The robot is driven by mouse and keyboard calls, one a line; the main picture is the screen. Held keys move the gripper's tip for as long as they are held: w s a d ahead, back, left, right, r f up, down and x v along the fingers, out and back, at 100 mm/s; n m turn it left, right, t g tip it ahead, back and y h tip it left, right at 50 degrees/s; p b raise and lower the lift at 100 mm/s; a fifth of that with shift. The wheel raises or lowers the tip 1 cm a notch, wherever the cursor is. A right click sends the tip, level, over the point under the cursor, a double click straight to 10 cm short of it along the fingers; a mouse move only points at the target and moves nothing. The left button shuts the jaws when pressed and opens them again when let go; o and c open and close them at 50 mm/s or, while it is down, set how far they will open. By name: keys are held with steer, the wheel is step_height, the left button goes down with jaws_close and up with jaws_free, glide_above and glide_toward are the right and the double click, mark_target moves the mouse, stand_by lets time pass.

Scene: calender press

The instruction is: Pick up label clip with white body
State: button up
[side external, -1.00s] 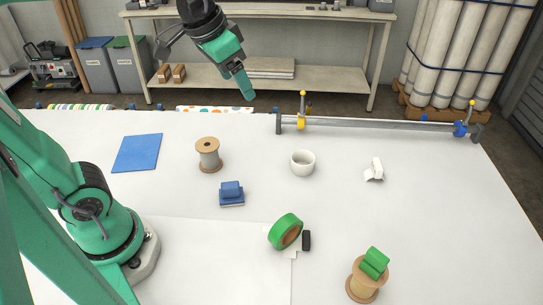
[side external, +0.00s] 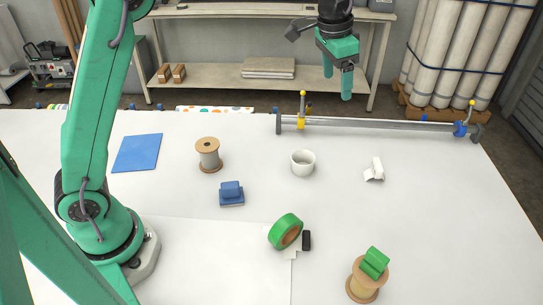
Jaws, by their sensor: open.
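A small white clip (side external: 374,170) lies on the white table at the right, right of the white cup. It looks like the label clip with the white body. My gripper (side external: 337,82) is high above the far side of the table, up and left of the clip in the picture. It points down with its two green fingers apart and nothing between them. A blue clip-like piece (side external: 231,193) sits left of centre, and a green one (side external: 374,262) rests on top of a spool at the front.
A white cup (side external: 303,163) stands left of the white clip. A spool (side external: 208,154), a green tape roll (side external: 285,231), a small black block (side external: 307,240) and a blue sheet (side external: 137,153) lie around. A metal rail (side external: 385,124) runs along the far edge. The table right of the clip is clear.

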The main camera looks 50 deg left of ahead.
steer(key=w+d+f+m+g, duration=0.1)
steer(key=w+d+f+m, duration=0.1)
steer(key=w+d+f, duration=0.4)
steer(key=m+g, duration=0.1)
glide_above(376, 164)
step_height(376, 164, down, 11)
steer(key=shift+w+f, duration=0.15)
steer(key=shift+f, duration=0.05)
steer(key=shift+d+f, duration=0.1)
steer(key=shift+f, duration=4.05)
steer(key=c, duration=1)
steer(key=shift+r, duration=0.15)
steer(key=shift+c, duration=0.2)
